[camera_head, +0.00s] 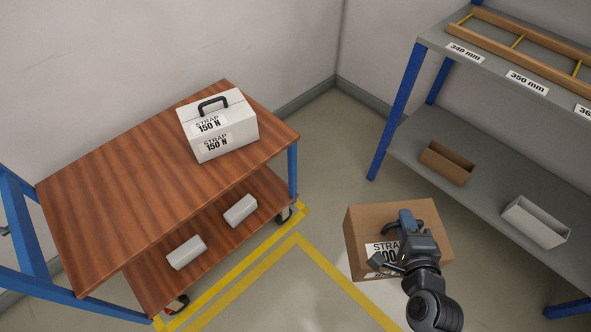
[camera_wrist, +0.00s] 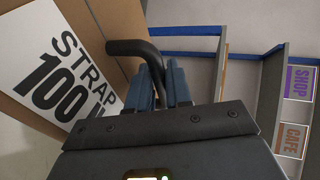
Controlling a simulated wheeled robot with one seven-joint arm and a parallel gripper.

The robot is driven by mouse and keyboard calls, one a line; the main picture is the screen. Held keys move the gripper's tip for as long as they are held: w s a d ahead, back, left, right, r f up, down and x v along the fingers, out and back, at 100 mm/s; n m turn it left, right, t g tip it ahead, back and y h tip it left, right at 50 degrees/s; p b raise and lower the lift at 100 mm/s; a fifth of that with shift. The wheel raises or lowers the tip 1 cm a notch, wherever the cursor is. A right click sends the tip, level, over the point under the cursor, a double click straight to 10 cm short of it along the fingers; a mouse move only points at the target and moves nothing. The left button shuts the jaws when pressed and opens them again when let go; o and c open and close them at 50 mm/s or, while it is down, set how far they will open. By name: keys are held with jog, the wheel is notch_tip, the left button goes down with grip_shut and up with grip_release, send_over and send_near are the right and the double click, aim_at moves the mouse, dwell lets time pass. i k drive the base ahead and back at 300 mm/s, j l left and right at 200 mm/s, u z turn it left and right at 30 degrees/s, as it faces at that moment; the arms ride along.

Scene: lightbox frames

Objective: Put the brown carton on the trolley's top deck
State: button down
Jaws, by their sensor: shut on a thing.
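The brown carton (camera_head: 362,225) hangs at the lower right of the head view, with a white label reading STRAP and a number partly hidden by my arm. In the wrist view the carton (camera_wrist: 105,22) fills the upper left, its label reading STRAP 100. My gripper (camera_head: 407,222) is shut on the carton's dark handle, which shows between the fingers in the wrist view (camera_wrist: 135,47). The trolley's wooden top deck (camera_head: 110,195) is at the left, apart from the carton. A white case (camera_head: 232,140) marked STRAP 150 N stands on its far right part.
The trolley's lower deck (camera_head: 152,287) holds two white blocks (camera_head: 187,252). A grey shelf rack (camera_head: 400,95) with blue posts stands at the right, with a brown bin (camera_head: 447,163) and a white bin (camera_head: 535,222). Yellow lines (camera_head: 250,275) mark the floor. The deck's left and front are clear.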

aim_at(132, 192)
jog(key=u, duration=1.25)
jog(key=l+u, duration=0.2)
jog(key=u, duration=0.25)
jog(key=l+u, duration=0.15)
jog(key=u, duration=0.3)
